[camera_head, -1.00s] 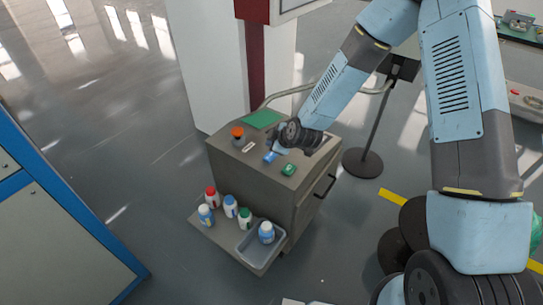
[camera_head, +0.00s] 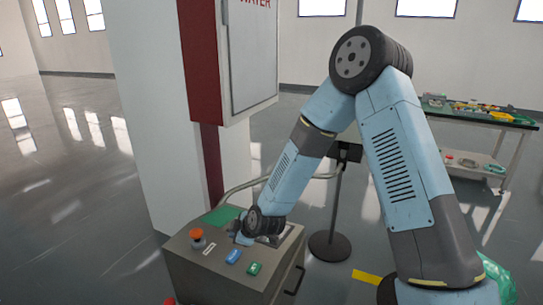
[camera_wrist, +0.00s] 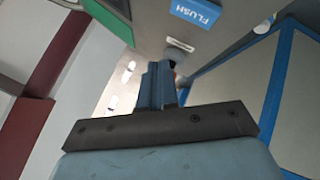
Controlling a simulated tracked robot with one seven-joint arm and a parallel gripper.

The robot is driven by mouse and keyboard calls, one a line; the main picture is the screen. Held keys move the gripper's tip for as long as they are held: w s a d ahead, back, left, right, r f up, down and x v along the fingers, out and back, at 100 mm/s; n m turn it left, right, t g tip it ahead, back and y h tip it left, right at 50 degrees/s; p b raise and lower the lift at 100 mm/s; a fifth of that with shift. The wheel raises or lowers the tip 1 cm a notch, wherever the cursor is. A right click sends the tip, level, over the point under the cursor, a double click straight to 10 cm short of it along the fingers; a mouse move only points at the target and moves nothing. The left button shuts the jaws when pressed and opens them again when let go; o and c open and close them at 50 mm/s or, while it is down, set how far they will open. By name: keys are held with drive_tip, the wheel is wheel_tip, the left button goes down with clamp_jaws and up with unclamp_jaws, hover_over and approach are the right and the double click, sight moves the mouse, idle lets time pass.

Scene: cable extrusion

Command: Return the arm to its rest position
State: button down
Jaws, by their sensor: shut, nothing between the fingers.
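My blue arm reaches down from the right in the head view, bent at a high elbow. My gripper (camera_head: 241,239) is low over the top of a grey control cabinet (camera_head: 228,282), between an orange knob and a blue button (camera_head: 233,257). In the wrist view my gripper (camera_wrist: 160,72) has its two blue fingers together with nothing held. A blue FLUSH label (camera_wrist: 195,12) shows beyond the fingers. I cannot tell whether the fingertips touch the cabinet.
The orange knob (camera_head: 197,236) and a green button (camera_head: 254,269) sit on the cabinet top. A white and dark red pillar (camera_head: 200,70) stands behind it. A stand with a round base (camera_head: 329,246) is to the right. A tool table (camera_head: 480,114) is farther back.

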drive_tip(key=s+d+r+m+h, duration=0.15)
drive_tip(key=d+r+m, duration=0.25)
drive_tip(key=d+r, duration=0.75)
drive_tip(key=s+d+r+m+h, duration=0.1)
drive_tip(key=d+r+m+h, duration=0.25)
drive_tip(key=d+r, duration=0.75)
drive_tip(key=s+d+r+m, duration=0.5)
drive_tip(key=s+d, duration=0.3)
drive_tip(key=s, duration=0.3)
drive_tip(key=s+d+r+m+h, duration=0.1)
drive_tip(key=s+d+r+m, duration=0.5)
drive_tip(key=s, duration=0.6)
wheel_tip(320, 180, up, 2)
drive_tip(key=shift+d+r+h, duration=0.1)
drive_tip(key=shift+d+h, duration=0.2)
drive_tip(key=shift+d, duration=0.75)
